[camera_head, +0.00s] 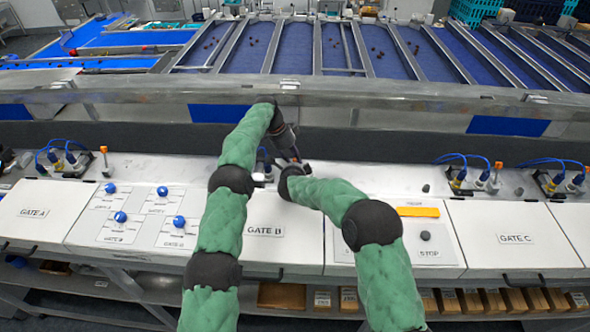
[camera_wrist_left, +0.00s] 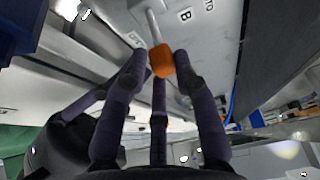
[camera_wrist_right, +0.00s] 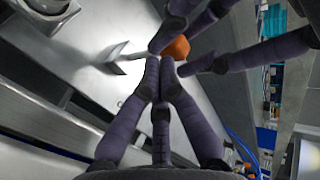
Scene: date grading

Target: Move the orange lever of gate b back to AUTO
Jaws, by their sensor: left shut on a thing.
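My left gripper (camera_wrist_left: 160,80) is shut on the knob, with fingers on both sides. The right wrist view also shows the orange knob (camera_wrist_right: 178,47), partly covered by dark fingers. My right gripper (camera_wrist_right: 160,66) has its fingertips together, close beside the knob, with nothing seen between them. In the head view my arms hide the lever, above the GATE B cover (camera_head: 265,250).
Another upright orange lever (camera_head: 104,156) stands at left, above the GATE A cover (camera_head: 35,215). A further one (camera_head: 497,170) stands near the GATE C cover (camera_head: 515,225). Blue knobs (camera_head: 120,217) and a STOP panel (camera_head: 440,250) flank the middle. A long rail (camera_head: 400,95) runs behind.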

